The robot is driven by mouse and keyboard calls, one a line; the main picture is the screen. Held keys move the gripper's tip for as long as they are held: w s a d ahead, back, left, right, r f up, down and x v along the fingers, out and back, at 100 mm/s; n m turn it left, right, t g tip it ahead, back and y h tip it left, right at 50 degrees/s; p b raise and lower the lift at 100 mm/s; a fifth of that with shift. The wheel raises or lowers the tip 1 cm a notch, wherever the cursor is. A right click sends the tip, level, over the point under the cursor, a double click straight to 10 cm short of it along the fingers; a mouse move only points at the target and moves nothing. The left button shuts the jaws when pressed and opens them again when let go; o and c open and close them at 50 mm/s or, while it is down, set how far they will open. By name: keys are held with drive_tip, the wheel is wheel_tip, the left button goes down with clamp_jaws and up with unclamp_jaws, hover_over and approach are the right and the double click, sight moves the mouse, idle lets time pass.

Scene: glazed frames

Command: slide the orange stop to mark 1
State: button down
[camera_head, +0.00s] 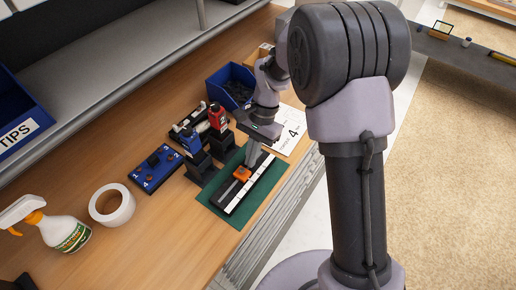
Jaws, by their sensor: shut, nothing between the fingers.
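The orange stop (242,173) sits on a dark rail with a white strip (257,180), nearer the rail's middle than its lower left end. The rail lies on a green mat (272,196) near the bench's right edge. The marks along the rail are too small to read. My gripper (250,165) is shut and empty, pointing down over the rail at the far side of the stop. I cannot tell whether its tips touch the stop. The gripper covers part of the rail.
A blue numbered board (148,181), black holders with a red-topped tool (217,115) and a blue-topped tool (190,140) stand left of the mat. Behind are a blue bin (217,84) and a white card (291,130). A tape roll (112,203) and spray bottle (64,233) stand left.

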sight(234, 186)
drive_tip(key=shift+s+a, duration=0.2)
drive_tip(key=s+a, duration=0.4)
drive_tip(key=s, duration=0.1)
drive_tip(key=shift+a+b, duration=0.1)
drive_tip(key=shift+b, duration=0.2)
